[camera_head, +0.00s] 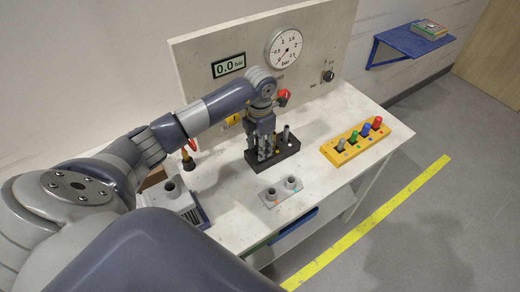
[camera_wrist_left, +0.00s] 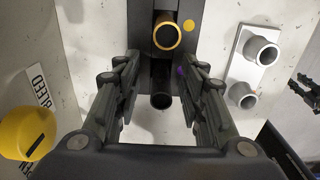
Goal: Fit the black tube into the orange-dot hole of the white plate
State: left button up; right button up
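My left gripper (camera_head: 262,157) points down at the black rack (camera_head: 289,152). In the left wrist view its fingers (camera_wrist_left: 158,105) are apart, and a dark round tube end (camera_wrist_left: 160,101) shows between them, not visibly gripped. A purple dot lies beside it on the rack. Another dark tube with a yellow rim (camera_wrist_left: 167,36) stands in the rack by a yellow dot. The white plate (camera_head: 281,193) has two raised grey sockets and a small orange mark near the left one; the plate also shows in the left wrist view (camera_wrist_left: 244,69). A dark jointed shape (camera_wrist_left: 304,86) may be my right gripper.
A yellow tray (camera_head: 351,150) with several coloured pegs stands to the right. A grey device (camera_head: 172,197) stands at left. A panel with a gauge (camera_head: 284,47) rises behind the rack. The table is clear between the plate and yellow tray.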

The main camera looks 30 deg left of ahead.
pick_arm(q)
grip_shut()
